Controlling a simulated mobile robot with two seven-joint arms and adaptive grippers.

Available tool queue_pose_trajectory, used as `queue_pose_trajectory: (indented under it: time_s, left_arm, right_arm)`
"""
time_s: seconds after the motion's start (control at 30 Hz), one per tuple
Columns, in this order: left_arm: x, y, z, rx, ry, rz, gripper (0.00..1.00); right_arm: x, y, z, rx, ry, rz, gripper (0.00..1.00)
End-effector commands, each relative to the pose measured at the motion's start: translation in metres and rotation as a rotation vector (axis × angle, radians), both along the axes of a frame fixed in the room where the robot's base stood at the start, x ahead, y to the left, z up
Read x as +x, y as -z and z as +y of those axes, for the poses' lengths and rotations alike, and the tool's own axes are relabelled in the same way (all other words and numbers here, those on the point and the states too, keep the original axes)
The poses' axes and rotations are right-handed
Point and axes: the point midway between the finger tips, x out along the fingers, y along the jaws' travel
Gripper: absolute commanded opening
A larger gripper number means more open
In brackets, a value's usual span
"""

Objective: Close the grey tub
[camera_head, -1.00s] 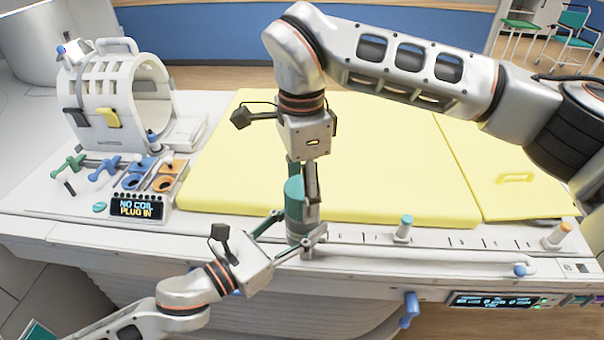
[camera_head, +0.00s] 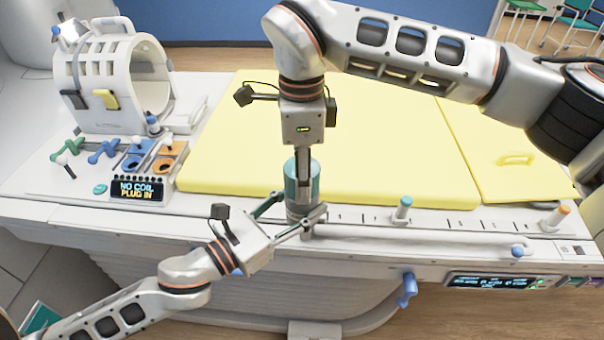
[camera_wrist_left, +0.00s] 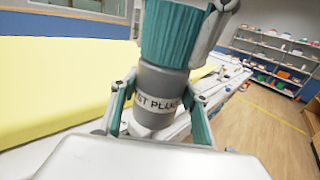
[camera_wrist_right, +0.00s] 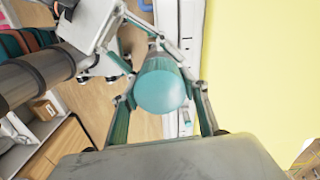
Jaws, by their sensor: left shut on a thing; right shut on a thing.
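The grey tub (camera_head: 299,211) stands upright near the front edge of the bench, with a label band in the left wrist view (camera_wrist_left: 155,97). A ribbed teal lid (camera_head: 303,182) sits on its top; I cannot tell whether it is fully tightened. My left gripper (camera_head: 291,211) is shut on the grey body from the front, a finger on each side. My right gripper (camera_head: 303,179) points straight down and is shut on the teal lid. The lid's round top (camera_wrist_right: 160,91) shows between its fingers in the right wrist view.
A yellow pad (camera_head: 400,150) covers the bench behind the tub. A white ring-shaped coil (camera_head: 112,85) and a display (camera_head: 138,189) stand at left. A teal-topped peg (camera_head: 403,208) and an orange-topped peg (camera_head: 556,218) stand along the front rail to the right.

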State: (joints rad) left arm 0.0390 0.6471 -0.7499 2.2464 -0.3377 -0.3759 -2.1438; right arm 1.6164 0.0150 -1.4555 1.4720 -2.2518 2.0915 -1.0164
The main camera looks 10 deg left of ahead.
Motion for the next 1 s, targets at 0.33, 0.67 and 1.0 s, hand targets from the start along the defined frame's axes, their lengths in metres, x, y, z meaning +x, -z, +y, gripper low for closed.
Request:
queue_pose_trajectory:
  time_s: [0.33, 0.67, 1.0]
  left_arm:
    - [-0.0004, -0.0023, -0.0008, -0.003, 0.002, -0.004, 0.0]
    - [-0.0006, -0.0023, -0.0009, -0.003, 0.003, -0.004, 0.0]
    - [-0.0007, -0.0024, -0.001, -0.003, 0.003, -0.004, 0.0]
  right_arm:
    - [0.0006, 0.0003, -0.0002, -0.001, 0.597, -0.004, 0.18]
    - [0.0007, 0.0007, -0.0001, 0.0, 1.182, -0.006, 0.18]
    - [0.0007, 0.0009, 0.0004, 0.001, 1.581, -0.007, 0.18]
